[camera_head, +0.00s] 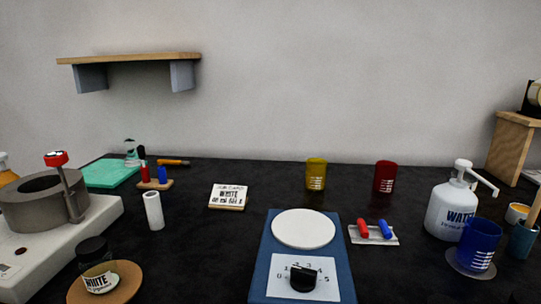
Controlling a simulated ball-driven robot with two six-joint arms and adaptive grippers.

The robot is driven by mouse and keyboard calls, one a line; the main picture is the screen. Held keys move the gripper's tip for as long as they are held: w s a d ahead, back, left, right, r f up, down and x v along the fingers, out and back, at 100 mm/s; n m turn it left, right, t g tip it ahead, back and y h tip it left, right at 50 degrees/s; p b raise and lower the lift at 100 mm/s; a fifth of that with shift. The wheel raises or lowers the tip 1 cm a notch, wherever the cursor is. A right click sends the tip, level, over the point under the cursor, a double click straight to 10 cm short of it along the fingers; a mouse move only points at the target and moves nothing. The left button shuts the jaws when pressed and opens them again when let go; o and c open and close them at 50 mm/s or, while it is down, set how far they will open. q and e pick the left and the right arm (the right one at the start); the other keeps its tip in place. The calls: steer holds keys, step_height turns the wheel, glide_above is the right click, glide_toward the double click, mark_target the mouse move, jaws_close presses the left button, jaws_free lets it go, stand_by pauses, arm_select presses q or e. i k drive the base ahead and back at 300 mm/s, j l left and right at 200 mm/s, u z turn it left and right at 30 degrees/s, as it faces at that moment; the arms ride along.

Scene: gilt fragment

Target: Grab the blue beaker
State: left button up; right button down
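The blue beaker (478,246) stands upright at the right of the bench in the head view. It is a dark blue cup with white marks, on a round grey coaster (453,263). A white wash bottle (447,211) labelled WATER stands right behind it and to its left, partly covered by it. Neither of my grippers shows in the head view.
A yellow beaker (316,174) and a red beaker (385,177) stand farther back. A blue hotplate (262,265) fills the front middle. A small rack with red and blue tubes (373,236) lies left of the bottle. A teal cup (522,240) stands right of the blue beaker.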

mark_target(478, 242)
steer(key=l+z, duration=0.1)
steer(key=z, duration=1.1)
steer(key=u, duration=0.2)
steer(key=i, duration=0.05)
